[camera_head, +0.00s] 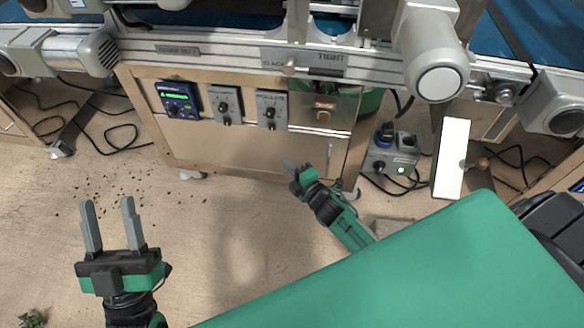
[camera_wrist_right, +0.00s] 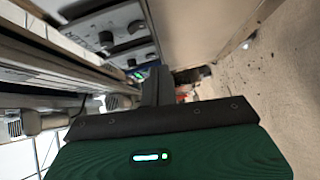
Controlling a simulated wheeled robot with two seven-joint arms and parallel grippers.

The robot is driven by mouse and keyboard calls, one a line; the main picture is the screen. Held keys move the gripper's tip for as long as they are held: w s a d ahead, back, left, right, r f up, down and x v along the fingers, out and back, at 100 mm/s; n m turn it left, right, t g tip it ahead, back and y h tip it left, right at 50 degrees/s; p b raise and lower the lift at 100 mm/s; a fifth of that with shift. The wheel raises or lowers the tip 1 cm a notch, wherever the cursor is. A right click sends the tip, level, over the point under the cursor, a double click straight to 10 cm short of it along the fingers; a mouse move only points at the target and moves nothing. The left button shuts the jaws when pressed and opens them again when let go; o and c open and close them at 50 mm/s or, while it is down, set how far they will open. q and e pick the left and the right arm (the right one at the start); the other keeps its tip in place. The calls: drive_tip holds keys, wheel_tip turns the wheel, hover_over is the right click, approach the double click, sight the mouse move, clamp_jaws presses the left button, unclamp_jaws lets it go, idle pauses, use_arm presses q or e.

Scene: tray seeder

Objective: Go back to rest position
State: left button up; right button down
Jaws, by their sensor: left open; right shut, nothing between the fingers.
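My left gripper (camera_head: 109,224) is at the lower left of the head view, over the floor. Its two grey fingers stand apart with nothing between them. My right gripper (camera_head: 290,165) is near the middle of the head view, in front of the seeder's lower cabinet panel (camera_head: 250,150). Its fingers are together and hold nothing. In the right wrist view the dark finger (camera_wrist_right: 157,86) points away from the green gripper body, beside the control boxes.
The seeder's front carries a blue display unit (camera_head: 179,104) and grey switch boxes (camera_head: 226,106). A power socket box (camera_head: 391,155) with cables lies right of the cabinet. A white panel (camera_head: 451,158) stands at the right. Bare floor (camera_head: 215,235) with scattered dirt lies between my grippers.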

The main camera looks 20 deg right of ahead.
use_arm(q)
drive_tip(key=shift+w+d+f+g, duration=0.2)
drive_tip(key=shift+f+g, duration=0.25)
drive_tip(key=shift+g, duration=0.05)
use_arm(e)
drive_tip(key=shift+s+d, duration=0.15)
drive_tip(key=shift+s, duration=0.5)
